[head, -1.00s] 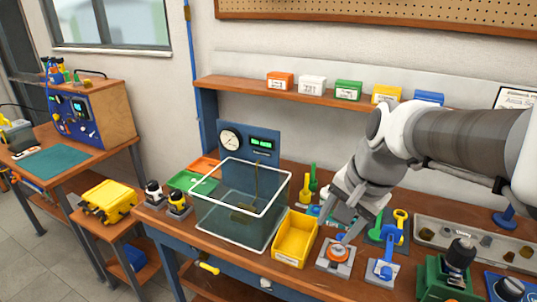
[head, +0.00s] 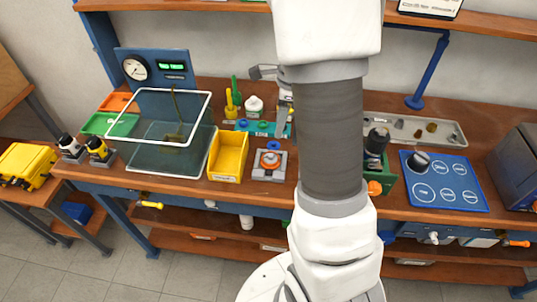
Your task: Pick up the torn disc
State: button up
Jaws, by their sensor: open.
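My gripper (head: 284,100) is partly hidden behind my white and grey arm. Its visible grey parts are beyond the block and slightly right of it, near the small teal tray. The gripper is open, and nothing shows between its fingers.
A yellow bin (head: 228,155) and a clear water tank (head: 168,150) stand left of the block. A blue gauge panel (head: 155,68) is behind the tank. Right of my arm are a green fixture (head: 382,172), a grey parts tray (head: 418,131) and a blue mat (head: 445,190).

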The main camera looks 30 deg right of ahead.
aim_at(271, 156)
jog(key=f, duration=0.4)
jog(key=a+f, duration=0.1)
jog(key=f, duration=0.3)
jog(key=w+f, duration=0.1)
jog(key=f, duration=0.3)
jog(key=shift+a+b, duration=0.4)
jog(key=shift+s, duration=0.1)
grip_shut()
